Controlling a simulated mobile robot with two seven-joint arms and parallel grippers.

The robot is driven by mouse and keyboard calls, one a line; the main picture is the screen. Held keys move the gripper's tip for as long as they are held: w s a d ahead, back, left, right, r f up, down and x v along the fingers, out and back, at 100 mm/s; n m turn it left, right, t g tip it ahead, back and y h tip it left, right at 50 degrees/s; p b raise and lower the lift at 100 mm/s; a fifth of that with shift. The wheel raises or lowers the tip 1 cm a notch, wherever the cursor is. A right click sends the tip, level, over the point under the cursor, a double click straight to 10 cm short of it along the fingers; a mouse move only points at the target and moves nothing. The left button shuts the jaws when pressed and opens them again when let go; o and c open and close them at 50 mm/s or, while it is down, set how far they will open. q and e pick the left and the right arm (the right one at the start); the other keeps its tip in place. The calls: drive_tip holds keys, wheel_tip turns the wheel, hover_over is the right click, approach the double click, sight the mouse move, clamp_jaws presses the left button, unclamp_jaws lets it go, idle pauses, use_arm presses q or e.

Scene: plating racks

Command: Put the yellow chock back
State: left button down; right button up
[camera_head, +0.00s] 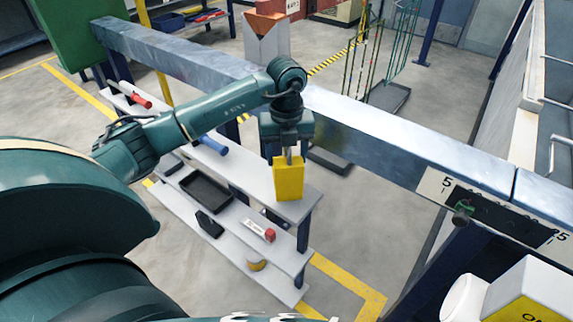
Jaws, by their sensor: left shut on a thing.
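The yellow chock (288,182) is a yellow block at the right end of the rack's upper shelf (250,180). My left gripper (287,154) points down from above and is shut on the chock's top. The chock is upright; I cannot tell whether its bottom touches the shelf or hangs just over it. My right gripper is not in view.
A blue cylinder (214,145) and a red-handled item (139,98) lie further left on the shelving. A black tray (206,190) and a red-ended item (268,235) sit lower down. A long steel beam (370,130) runs behind the rack.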

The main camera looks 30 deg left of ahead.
use_arm(q)
drive_tip(key=shift+f, duration=1.9)
drive_tip(key=shift+f, duration=0.1)
drive_tip(key=shift+c, duration=2.2)
unclamp_jaws()
wheel_tip(320, 180, up, 11)
drive_tip(key=shift+r, duration=0.6)
drive_tip(key=shift+s+f, duration=0.1)
